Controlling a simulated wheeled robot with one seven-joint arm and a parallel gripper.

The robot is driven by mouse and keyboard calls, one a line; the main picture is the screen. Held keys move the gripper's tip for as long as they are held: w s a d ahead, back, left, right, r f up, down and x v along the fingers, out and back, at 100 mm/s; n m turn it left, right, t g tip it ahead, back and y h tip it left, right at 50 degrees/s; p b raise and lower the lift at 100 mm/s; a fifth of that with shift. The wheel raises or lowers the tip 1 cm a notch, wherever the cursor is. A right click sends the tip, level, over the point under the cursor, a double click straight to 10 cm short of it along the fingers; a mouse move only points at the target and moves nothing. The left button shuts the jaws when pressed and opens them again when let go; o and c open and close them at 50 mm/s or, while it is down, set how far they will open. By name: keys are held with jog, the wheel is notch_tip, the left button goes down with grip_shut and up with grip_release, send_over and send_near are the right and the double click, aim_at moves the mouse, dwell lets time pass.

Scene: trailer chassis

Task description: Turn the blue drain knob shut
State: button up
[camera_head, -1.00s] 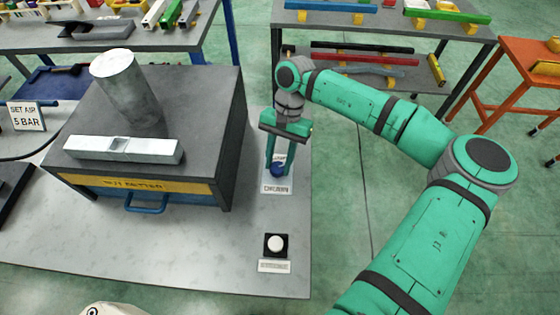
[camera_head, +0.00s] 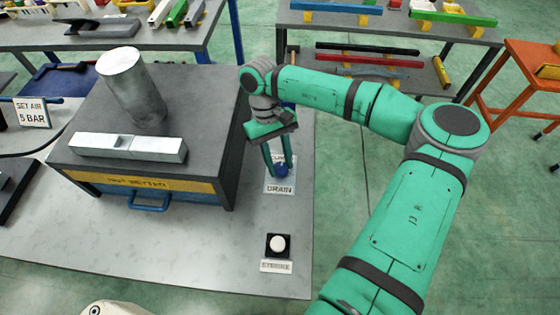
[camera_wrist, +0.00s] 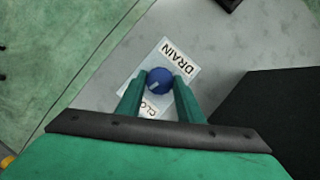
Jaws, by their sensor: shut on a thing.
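The blue drain knob (camera_head: 282,170) stands on the pale bench top, on a white plate marked DRAIN (camera_head: 280,188). In the wrist view the round blue knob (camera_wrist: 159,81) has a pale mark on its face, and the DRAIN label (camera_wrist: 180,56) lies just beyond it. My gripper (camera_head: 279,168) points down at the knob from above, tilted a little. Its two green fingers (camera_wrist: 160,86) are on either side of the knob and shut on it. The fingers and knob cover part of the plate; only some letters of a second word show.
A dark block-like stand (camera_head: 200,100) with a metal cylinder (camera_head: 132,85) and a metal bar (camera_head: 128,147) on it is close left of my gripper. A white push button (camera_head: 278,243) is nearer the front edge. Bare bench lies between knob and button.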

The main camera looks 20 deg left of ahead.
jog(key=shift+n+t+h, duration=0.3)
jog(key=shift+n, duration=0.8)
jog(key=o, duration=1.1)
jog(key=shift+c, duration=0.2)
jog(key=v, duration=1)
jog(key=shift+a+r, duration=0.2)
jog(key=shift+r, duration=0.15)
